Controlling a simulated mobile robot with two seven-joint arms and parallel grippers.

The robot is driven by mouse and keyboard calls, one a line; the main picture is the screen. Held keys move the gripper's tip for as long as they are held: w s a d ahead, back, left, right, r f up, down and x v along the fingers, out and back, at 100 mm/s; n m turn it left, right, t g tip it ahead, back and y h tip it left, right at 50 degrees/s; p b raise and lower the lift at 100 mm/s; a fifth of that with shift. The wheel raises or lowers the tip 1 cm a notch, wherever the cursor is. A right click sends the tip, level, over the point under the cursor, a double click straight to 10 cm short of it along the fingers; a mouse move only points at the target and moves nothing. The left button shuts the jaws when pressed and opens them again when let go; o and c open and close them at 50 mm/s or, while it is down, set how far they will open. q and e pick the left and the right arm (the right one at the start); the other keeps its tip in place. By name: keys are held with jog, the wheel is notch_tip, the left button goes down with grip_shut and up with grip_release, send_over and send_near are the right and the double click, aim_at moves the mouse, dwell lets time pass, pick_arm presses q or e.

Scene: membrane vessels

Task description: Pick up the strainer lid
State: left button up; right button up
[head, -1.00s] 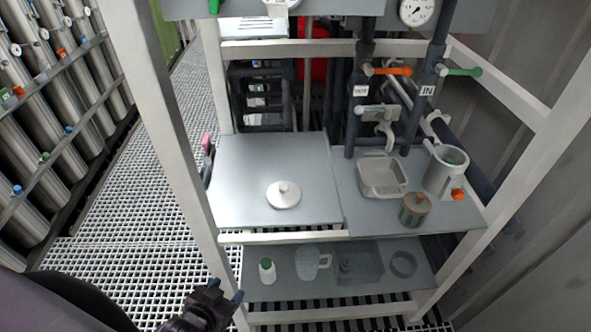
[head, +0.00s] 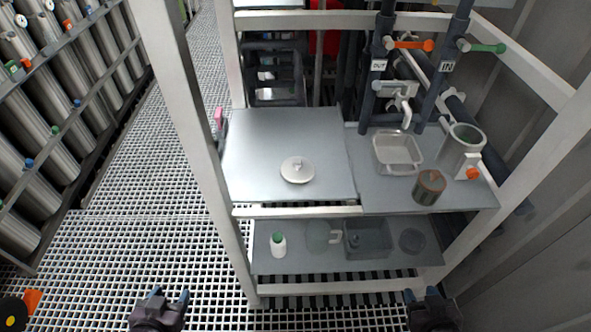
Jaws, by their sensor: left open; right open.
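A round, pale grey lid with a small knob on top (head: 298,170), which looks like the strainer lid, lies flat on the left part of the upper shelf (head: 255,135). My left gripper (head: 169,294) is open and empty at the bottom of the head view, left of the frame post and well short of the lid. My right gripper (head: 420,294) is open and empty at the bottom right, in front of the rack. Neither gripper touches anything.
A metal basin (head: 398,152), a brown canister (head: 429,187) and a grey open cylinder (head: 461,150) with an orange knob occupy the upper shelf's right side. The lower shelf holds a white bottle (head: 279,246), a jug (head: 319,236), a dark bin (head: 366,240) and a dark disc (head: 411,241). A white post (head: 185,110) stands at the left.

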jog(key=shift+s+f, duration=0.25)
jog(key=shift+s, duration=0.15)
